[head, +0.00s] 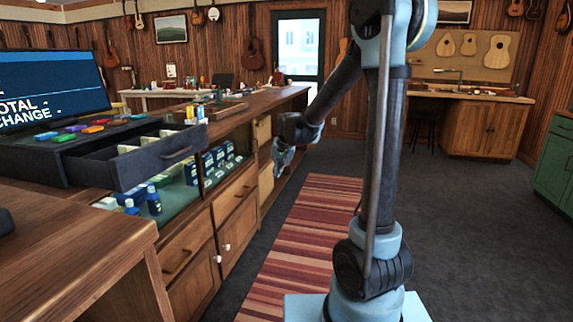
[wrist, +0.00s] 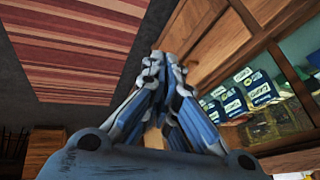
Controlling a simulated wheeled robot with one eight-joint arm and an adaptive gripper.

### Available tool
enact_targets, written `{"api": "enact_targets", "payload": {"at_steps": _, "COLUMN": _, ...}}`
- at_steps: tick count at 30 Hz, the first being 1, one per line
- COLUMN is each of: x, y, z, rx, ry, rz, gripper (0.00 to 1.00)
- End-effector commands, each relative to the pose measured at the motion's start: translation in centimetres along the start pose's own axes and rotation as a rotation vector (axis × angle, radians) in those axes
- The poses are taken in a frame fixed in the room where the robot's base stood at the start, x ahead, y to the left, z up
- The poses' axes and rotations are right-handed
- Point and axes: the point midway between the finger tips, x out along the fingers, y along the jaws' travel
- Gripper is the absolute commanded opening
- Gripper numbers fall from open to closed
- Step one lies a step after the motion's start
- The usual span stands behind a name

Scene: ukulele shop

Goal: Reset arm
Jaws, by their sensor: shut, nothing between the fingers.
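My gripper (head: 282,160) hangs at the end of my arm in the head view, fingers pointing down beside the front of the wooden counter. It is shut and empty. In the wrist view my gripper (wrist: 160,60) shows its blue fingers brought together. My arm rises from its base at the right of the head view, and its upper part leaves the top of the picture.
The counter (head: 275,98) holds an open cash drawer (head: 150,160) jutting out over a glass display case (head: 180,195). A striped rug (head: 300,235) lies on the floor before it. A workbench (head: 470,125) stands at the back right. Grey floor (head: 470,220) is clear at right.

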Motion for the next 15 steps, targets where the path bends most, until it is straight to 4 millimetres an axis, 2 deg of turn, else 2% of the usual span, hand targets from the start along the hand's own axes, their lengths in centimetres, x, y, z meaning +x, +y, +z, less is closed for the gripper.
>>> {"api": "enact_targets", "payload": {"at_steps": 1, "x": -1.2, "y": 1.3, "z": 0.7, "rx": -0.002, "ry": -0.005, "rz": 0.011, "gripper": 0.0}}
{"api": "enact_targets", "payload": {"at_steps": 6, "x": -4.6, "y": 5.0, "z": 3.1, "rx": -0.02, "ry": -0.025, "rz": 0.044, "gripper": 0.0}}
{"api": "enact_targets", "payload": {"at_steps": 15, "x": -9.5, "y": 10.8, "z": 8.5, "rx": -0.051, "ry": -0.066, "rz": 0.097, "gripper": 0.0}}
